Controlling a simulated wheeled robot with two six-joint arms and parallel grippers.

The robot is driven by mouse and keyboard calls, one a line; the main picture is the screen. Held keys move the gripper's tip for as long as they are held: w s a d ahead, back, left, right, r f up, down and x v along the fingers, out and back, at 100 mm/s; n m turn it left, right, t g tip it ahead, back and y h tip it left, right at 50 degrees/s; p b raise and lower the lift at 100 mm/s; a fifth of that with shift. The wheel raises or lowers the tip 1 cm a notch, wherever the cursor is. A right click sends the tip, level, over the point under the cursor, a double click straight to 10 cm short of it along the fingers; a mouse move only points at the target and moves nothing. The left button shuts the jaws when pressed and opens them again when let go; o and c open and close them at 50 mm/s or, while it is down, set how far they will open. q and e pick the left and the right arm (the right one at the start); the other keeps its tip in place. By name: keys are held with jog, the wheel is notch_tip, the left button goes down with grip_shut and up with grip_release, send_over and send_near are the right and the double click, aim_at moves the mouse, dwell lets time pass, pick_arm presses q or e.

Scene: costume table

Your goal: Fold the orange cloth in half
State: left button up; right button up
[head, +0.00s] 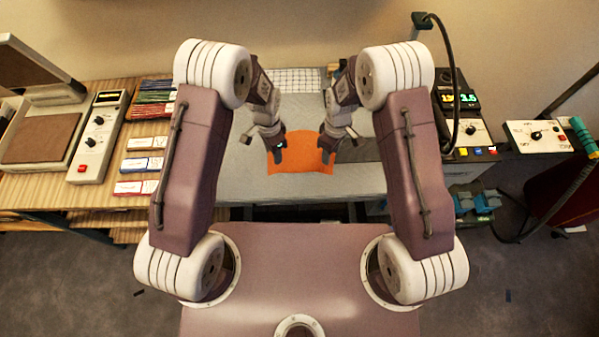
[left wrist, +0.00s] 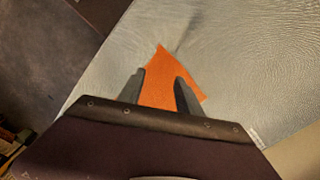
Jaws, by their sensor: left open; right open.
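The orange cloth (head: 302,160) lies on the grey table surface in the middle of the head view. It looks like a single flat piece, partly hidden behind both grippers. My left gripper (head: 279,146) is over its left side and my right gripper (head: 327,143) over its right side. In the left wrist view, the two fingers of my left gripper (left wrist: 160,92) are spread apart with the cloth (left wrist: 165,75) showing between and beyond them. Both grippers are open and empty. I cannot tell whether the fingers touch the cloth.
The grey tabletop (head: 350,182) around the cloth is clear. A white gridded sheet (head: 297,80) lies at the back. A control box (head: 97,135) and small boxes (head: 140,164) stand at left. Another control box with a dial (head: 538,136) stands at right.

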pick_arm(q)
send_over(274, 168)
jog(key=f, duration=0.4)
jog(key=shift+a+f, duration=0.2)
jog(key=shift+f, duration=0.1)
pick_arm(e)
send_over(326, 169)
jog(key=f, duration=0.4)
jog(key=shift+a+f, duration=0.2)
pick_arm(q)
notch_tip(326, 169, down, 3)
jog(key=shift+d+r, duration=0.15)
jog(key=shift+r, duration=0.05)
pick_arm(e)
notch_tip(326, 169, down, 3)
jog(key=shift+w+d+r, duration=0.1)
jog(key=shift+d+r, duration=0.05)
jog(key=shift+r, duration=0.05)
pick_arm(q)
jog(key=shift+d+f, duration=0.25)
jog(key=shift+f, duration=0.15)
pick_arm(e)
jog(key=shift+d+f, duration=0.2)
jog(key=shift+f, duration=0.3)
pick_arm(q)
jog(key=shift+a, duration=0.15)
pick_arm(e)
jog(key=shift+a, duration=0.15)
pick_arm(q)
jog(key=shift+a, duration=0.1)
